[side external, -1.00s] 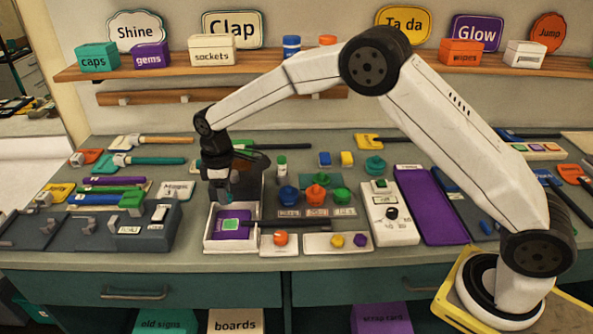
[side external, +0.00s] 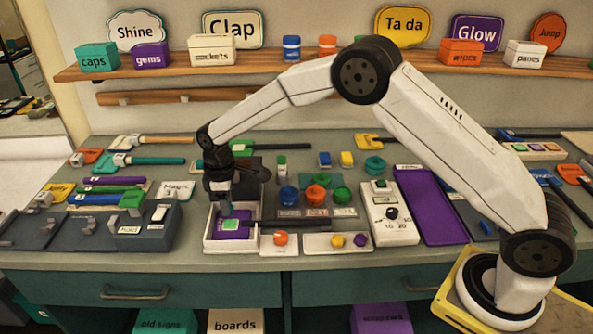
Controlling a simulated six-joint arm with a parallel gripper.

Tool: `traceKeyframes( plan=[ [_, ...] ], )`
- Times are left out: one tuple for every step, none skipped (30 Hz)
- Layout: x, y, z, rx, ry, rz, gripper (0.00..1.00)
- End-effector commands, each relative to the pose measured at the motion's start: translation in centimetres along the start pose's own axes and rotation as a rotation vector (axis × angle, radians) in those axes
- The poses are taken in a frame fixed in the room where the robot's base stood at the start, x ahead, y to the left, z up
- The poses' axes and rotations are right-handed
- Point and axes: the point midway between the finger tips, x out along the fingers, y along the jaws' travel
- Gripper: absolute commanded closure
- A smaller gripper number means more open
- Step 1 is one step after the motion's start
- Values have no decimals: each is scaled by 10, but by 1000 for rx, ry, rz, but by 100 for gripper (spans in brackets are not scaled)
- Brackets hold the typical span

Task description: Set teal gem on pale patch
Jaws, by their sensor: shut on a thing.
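My gripper (side external: 226,207) points down over the white open box (side external: 208,240) at the front left of the bench. It is shut on the teal gem (side external: 229,210), a tiny teal spot between the fingertips, mostly hidden by them. In the box lies a purple board (side external: 241,233) with a pale green square patch (side external: 231,225) on it. The gem is just above and slightly behind the patch in the picture. I cannot tell whether the gem touches the board.
A small white card with an orange knob (side external: 280,239) and a tray with yellow and purple gems (side external: 315,243) stand right of the box. A dark grey fixture (side external: 150,238) stands close on its left. Several colored pots (side external: 318,194) stand behind on the right.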

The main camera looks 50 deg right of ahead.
Motion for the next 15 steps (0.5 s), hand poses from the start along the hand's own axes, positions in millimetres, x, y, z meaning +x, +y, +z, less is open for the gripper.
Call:
traceKeyframes(
  plan=[
    [0,0,0,0,0,0,91],
    [0,0,0,0,0,0,91],
    [0,0,0,0,0,0,91],
    [0,0,0,0,0,0,91],
    [0,0,0,0,0,0,91],
    [0,0,0,0,0,0,91],
    [0,0,0,0,0,0,91],
    [0,0,0,0,0,0,91],
    [0,0,0,0,0,0,91],
    [0,0,0,0,0,0,91],
    [1,0,0,0,0,0,91],
    [1,0,0,0,0,0,91],
    [2,0,0,0,0,0,91],
    [2,0,0,0,0,0,91],
    [3,0,0,0,0,0,91]
  ],
)
